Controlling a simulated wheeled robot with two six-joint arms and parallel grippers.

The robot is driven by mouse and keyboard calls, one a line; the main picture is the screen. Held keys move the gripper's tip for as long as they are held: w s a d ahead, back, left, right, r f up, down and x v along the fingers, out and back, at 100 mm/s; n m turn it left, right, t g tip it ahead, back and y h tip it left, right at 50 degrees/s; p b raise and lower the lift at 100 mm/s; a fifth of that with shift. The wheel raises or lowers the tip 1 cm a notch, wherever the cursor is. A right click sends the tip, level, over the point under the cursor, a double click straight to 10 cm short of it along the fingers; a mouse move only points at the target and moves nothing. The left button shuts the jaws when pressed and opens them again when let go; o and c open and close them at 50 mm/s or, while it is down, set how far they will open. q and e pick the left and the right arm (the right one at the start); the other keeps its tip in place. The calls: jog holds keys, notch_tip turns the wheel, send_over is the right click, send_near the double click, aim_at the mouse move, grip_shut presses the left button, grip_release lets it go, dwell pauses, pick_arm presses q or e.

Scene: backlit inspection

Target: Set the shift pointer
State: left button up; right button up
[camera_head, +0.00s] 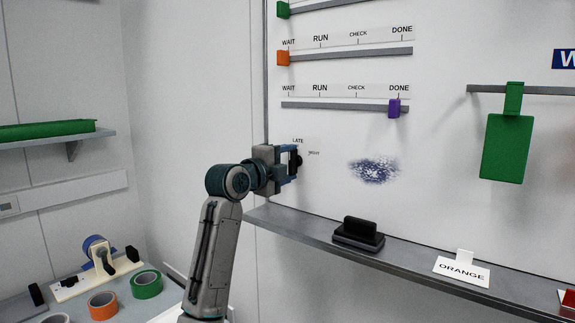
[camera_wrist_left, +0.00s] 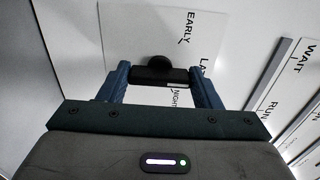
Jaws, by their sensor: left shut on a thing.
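The shift pointer (camera_wrist_left: 160,75) is a black bar with a round black hub on a white dial plate (camera_wrist_left: 190,25). The plate carries the words EARLY, LATE and NIGHT; LATE and NIGHT are partly covered in the left wrist view. My left gripper (camera_wrist_left: 160,85) has its two blue fingers at the ends of the black bar and is shut on it. In the head view the left gripper (camera_head: 292,162) is against the board beside the LATE and NIGHT words and hides most of the pointer. I cannot tell which word the pointer faces. My right gripper is not in view.
Slider rails with an orange slider (camera_head: 283,58) and a purple slider (camera_head: 394,108) are above the gripper. A ledge (camera_head: 410,262) below holds a black eraser (camera_head: 358,234) and an ORANGE card (camera_head: 461,270). A green tag (camera_head: 507,147) hangs at right. Blue smudge (camera_head: 374,170) marks the board.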

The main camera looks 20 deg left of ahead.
pick_arm(q)
jog(key=o, duration=1)
jog(key=shift+s+a+f, duration=0.1)
jog(key=shift+s, duration=0.2)
jog(key=b+v, duration=0.4)
jog(key=v, duration=0.6)
jog(key=shift+s, duration=0.1)
